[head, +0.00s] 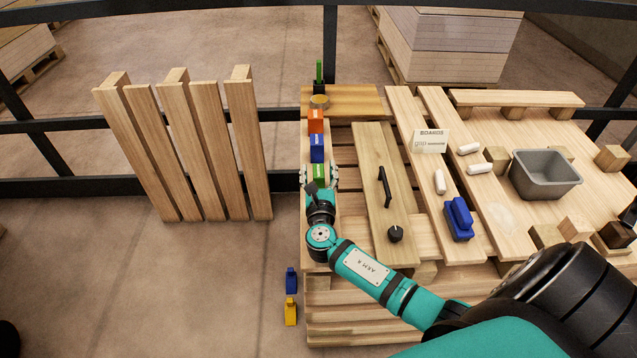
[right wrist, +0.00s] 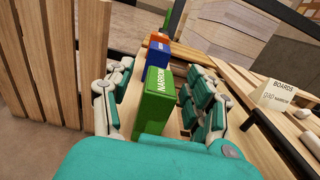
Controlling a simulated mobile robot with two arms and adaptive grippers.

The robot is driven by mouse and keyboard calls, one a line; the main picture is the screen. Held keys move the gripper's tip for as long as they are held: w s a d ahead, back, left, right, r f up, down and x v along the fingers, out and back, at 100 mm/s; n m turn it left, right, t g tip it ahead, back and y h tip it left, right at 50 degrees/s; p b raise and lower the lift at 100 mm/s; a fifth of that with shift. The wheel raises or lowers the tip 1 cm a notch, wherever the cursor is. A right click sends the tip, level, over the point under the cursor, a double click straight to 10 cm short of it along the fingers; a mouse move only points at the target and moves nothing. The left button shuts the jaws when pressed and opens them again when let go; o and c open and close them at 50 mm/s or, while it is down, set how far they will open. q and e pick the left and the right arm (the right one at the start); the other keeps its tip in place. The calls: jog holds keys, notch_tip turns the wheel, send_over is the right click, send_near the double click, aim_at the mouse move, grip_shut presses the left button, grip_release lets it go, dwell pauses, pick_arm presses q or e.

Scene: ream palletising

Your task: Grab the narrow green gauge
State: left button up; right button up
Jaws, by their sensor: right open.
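The narrow green gauge (head: 319,173) stands upright on the left board of the pallet table, nearest in a row with a blue gauge (head: 317,148) and an orange gauge (head: 316,121) behind it. In the right wrist view the green gauge (right wrist: 157,98) carries the word NARROW on its side. My right gripper (head: 319,176) is open, with one finger on each side of the green gauge. In the right wrist view gaps show between the fingers (right wrist: 160,100) and the gauge. My left gripper is not in view.
A dark handle (head: 384,186) and black knob (head: 395,234) are on the board to the right. A BOARDS card (head: 430,141), blue object (head: 459,219) and grey bin (head: 545,174) are farther right. A slatted wooden panel (head: 190,150) stands left. Blue (head: 291,280) and yellow (head: 290,311) pieces show at lower left.

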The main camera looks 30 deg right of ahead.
jog(key=shift+w+d, duration=0.2)
jog(key=shift+w, duration=0.1)
jog(key=shift+c, duration=0.4)
grip_shut()
jog(key=shift+r, duration=0.1)
